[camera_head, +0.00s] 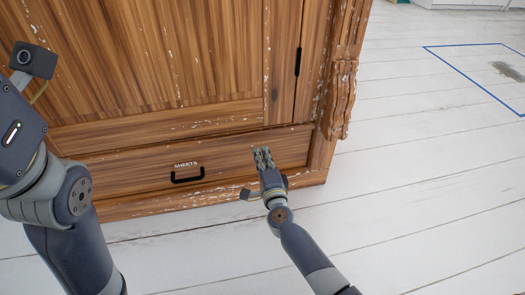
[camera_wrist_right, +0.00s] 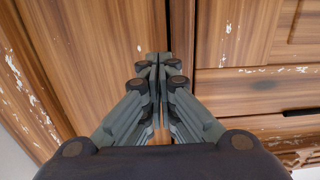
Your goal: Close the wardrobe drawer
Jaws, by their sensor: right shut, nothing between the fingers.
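The wardrobe drawer (camera_head: 226,165) is the low wooden front with a black handle and the label SHEETS in the head view. It looks near flush with the wardrobe (camera_head: 170,60); a thin dark seam runs along its top edge. In the right wrist view the drawer front (camera_wrist_right: 95,50) is the wide plank on the left, beside a dark seam. My right gripper (camera_head: 263,152) is shut and empty, its tips at the right part of the drawer front, right of the handle (camera_head: 187,175). They also show in the wrist view (camera_wrist_right: 155,58). Contact cannot be told. My left gripper is out of view.
A black door handle (camera_head: 298,62) and a carved post (camera_head: 340,90) are above and to the right of the drawer. White plank floor (camera_head: 420,200) is clear on the right, with a blue outlined rectangle (camera_head: 476,74) farther back.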

